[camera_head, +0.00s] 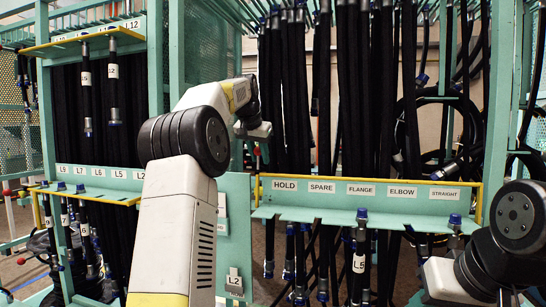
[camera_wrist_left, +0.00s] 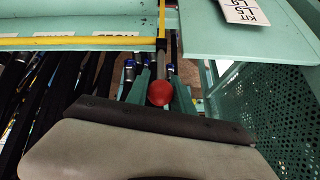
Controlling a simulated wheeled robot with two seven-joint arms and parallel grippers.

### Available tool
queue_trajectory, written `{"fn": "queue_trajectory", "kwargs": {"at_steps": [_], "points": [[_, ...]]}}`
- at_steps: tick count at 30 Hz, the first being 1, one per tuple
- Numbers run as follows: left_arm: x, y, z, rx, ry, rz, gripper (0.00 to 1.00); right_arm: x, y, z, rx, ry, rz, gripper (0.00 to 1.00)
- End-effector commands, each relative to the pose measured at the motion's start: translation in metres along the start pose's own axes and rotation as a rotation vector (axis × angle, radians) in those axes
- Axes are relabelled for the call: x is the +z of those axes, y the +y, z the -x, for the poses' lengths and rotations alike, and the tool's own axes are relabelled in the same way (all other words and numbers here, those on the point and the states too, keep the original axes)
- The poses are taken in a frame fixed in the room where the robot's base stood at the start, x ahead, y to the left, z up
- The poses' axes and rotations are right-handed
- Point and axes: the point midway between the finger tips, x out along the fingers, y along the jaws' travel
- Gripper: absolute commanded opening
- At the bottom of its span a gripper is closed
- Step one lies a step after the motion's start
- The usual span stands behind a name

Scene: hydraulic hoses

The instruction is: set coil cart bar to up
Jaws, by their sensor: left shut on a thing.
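A yellow bar (camera_head: 370,180) runs level along the front of the labelled teal shelf. A small red knob (camera_head: 257,151) shows above its left end. In the left wrist view the red knob (camera_wrist_left: 160,93) sits at the end of a short dark rod, beside the corner of the yellow bar (camera_wrist_left: 161,20). My left gripper (camera_head: 256,132) is at the red knob and shut on it; its fingertips are hard to make out, and its body fills the bottom of the wrist view. My right arm shows at the lower right, but its gripper is out of view.
The teal shelf (camera_head: 330,213) carries labels such as HOLD and SPARE. Many black hoses (camera_head: 345,80) hang behind it, and coiled hose (camera_head: 440,110) hangs at the right. Another hose rack with yellow bars (camera_head: 85,40) stands at the left. A perforated teal panel (camera_wrist_left: 262,110) lies close to my left gripper.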

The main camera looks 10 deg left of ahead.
Motion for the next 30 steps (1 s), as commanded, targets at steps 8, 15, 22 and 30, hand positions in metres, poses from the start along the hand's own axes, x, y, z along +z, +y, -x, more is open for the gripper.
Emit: {"fn": "queue_trajectory", "kwargs": {"at_steps": [8,15,22,30], "points": [[0.0053,0.0005,-0.0075,0.004,-0.020,0.000,0.00,0.0000,0.0000,0.0000,0.000,0.000,0.000,0.36],[0.0054,0.0006,-0.0075,0.004,-0.020,0.000,0.00,0.0000,0.0000,0.0000,0.000,0.000,0.000,0.36],[0.0050,0.0005,-0.0073,0.004,-0.019,0.000,0.44,0.0000,0.0000,0.0000,0.000,0.000,0.000,0.36],[0.0024,0.0005,-0.0034,0.002,-0.009,0.000,0.50,0.0000,0.0000,0.0000,0.000,0.000,0.000,0.36]]}}
